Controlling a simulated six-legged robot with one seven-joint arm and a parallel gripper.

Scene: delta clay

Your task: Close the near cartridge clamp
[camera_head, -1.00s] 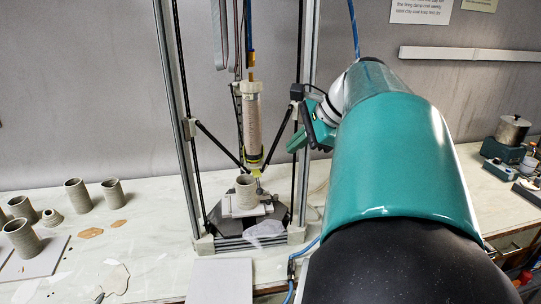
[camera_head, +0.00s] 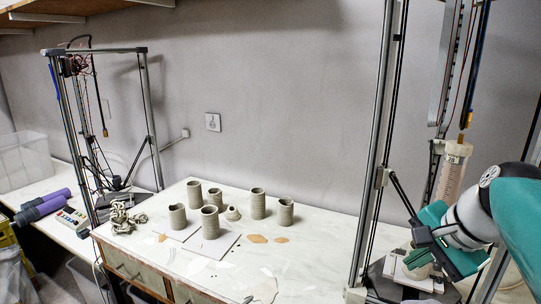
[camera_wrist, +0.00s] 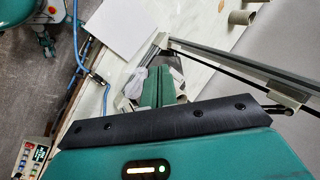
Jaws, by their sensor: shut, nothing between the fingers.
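The clay cartridge (camera_head: 452,180) is a clear tube with a pale cap, hanging upright in the delta printer (camera_head: 377,150) at the right of the head view. I cannot make out the near cartridge clamp or its state; my arm covers part of this area. My gripper (camera_head: 412,262) is shut and empty, in front of the printer and low, below the cartridge in the picture. In the wrist view its two green fingers (camera_wrist: 158,74) lie together, with printer frame bars (camera_wrist: 225,67) close beyond them.
Several clay cylinders (camera_head: 257,204) stand on the white table, some on a pale board (camera_head: 228,243). A second printer frame (camera_head: 146,115) stands at the left. Printer uprights are close to my arm. A blue hose (camera_wrist: 84,62) runs along the left of the wrist view.

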